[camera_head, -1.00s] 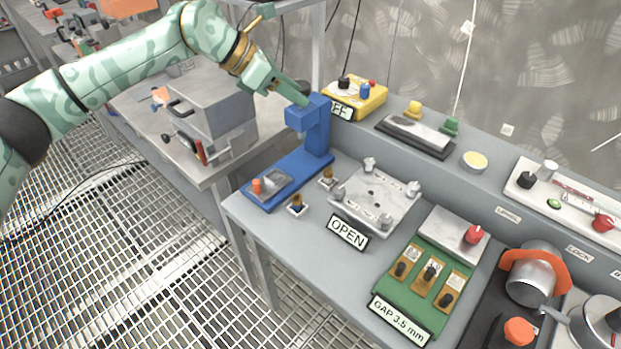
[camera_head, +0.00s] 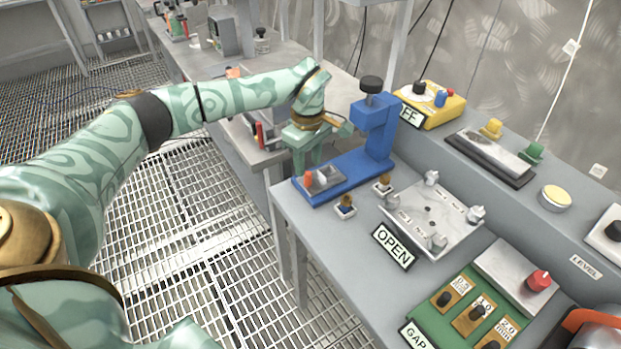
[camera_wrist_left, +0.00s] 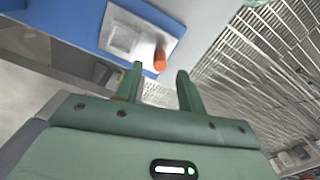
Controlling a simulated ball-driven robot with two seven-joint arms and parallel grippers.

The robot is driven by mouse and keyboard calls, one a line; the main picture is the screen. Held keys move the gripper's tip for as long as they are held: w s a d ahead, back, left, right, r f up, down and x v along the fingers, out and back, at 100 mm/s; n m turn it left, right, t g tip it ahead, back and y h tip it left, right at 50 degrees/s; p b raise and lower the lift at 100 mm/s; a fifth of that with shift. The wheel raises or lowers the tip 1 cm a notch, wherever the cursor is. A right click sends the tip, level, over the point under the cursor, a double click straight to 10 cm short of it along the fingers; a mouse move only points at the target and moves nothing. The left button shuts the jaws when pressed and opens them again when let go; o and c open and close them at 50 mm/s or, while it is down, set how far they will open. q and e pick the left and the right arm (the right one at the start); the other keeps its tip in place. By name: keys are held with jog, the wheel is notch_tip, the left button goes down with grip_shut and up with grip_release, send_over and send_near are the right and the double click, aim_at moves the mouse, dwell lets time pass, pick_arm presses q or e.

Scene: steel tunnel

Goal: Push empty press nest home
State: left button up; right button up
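The blue press (camera_head: 372,135) stands at the back left of the near bench, with a black knob on top. Its grey nest (camera_head: 328,174) sits at the outer end of the blue base, beside an orange peg (camera_head: 308,180). The nest's recess looks empty. My left gripper (camera_head: 309,160) points down just behind the nest end. In the left wrist view its two fingers (camera_wrist_left: 161,88) are open with nothing between them; the orange peg (camera_wrist_left: 160,58) and nest (camera_wrist_left: 124,38) lie just beyond the tips. I cannot tell whether a finger touches. My right gripper is out of view.
A metal plate with posts (camera_head: 433,214) and an OPEN sign (camera_head: 393,246) stand to the right. A yellow control box (camera_head: 434,108) is behind. The grated floor (camera_head: 190,235) is free at left.

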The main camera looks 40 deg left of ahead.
aim_at(308, 173)
pick_arm(q)
notch_tip(308, 173, down, 5)
jog(key=shift+r+b, duration=0.1)
jog(key=shift+b, duration=0.45)
